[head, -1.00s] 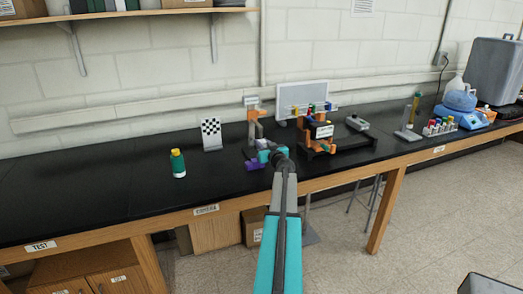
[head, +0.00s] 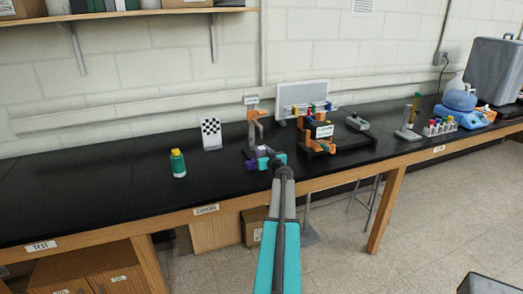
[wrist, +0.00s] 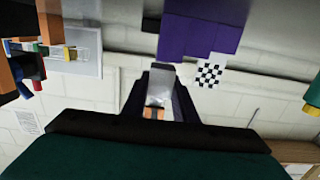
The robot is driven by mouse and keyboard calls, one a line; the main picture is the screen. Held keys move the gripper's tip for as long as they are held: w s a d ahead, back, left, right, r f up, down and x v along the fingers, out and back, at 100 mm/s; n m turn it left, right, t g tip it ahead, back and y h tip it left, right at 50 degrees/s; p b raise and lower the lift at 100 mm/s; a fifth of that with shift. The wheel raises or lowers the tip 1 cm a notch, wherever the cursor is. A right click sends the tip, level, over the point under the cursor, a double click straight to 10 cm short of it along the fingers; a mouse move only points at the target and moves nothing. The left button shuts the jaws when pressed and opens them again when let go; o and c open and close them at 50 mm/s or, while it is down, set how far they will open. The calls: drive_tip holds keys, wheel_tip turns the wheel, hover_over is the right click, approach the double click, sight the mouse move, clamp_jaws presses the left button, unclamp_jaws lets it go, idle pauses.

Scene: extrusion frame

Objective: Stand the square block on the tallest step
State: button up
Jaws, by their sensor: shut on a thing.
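The purple stepped piece (head: 256,165) stands near the bench's front edge, beside my gripper (head: 268,162). In the wrist view, which looks upside down, the purple steps (wrist: 195,32) hang from the top edge, with their stepped outline facing the picture's middle. My gripper (wrist: 161,92) is shut on a small pale grey block (wrist: 161,82) between its dark fingers. The block appears apart from the steps in the wrist view. In the head view the block is too small and too close to the gripper to make out clearly.
An orange and grey fixture (head: 253,130) stands behind the gripper. An orange-black frame (head: 322,132) is to its right. A checkered board (head: 211,133) and a green bottle with a yellow cap (head: 178,163) are to the left. The bench's left part is clear.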

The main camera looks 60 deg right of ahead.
drive_tip(key=shift+f, duration=0.3)
drive_tip(key=o, duration=1.1)
drive_tip(key=shift+r, duration=0.1)
drive_tip(key=shift+r, duration=0.45)
drive_tip(key=shift+s+a, duration=0.25)
drive_tip(key=b+v, duration=0.1)
drive_tip(key=v, duration=1)
drive_tip(key=shift+b, duration=0.35)
drive_tip(key=shift+s+a, duration=0.1)
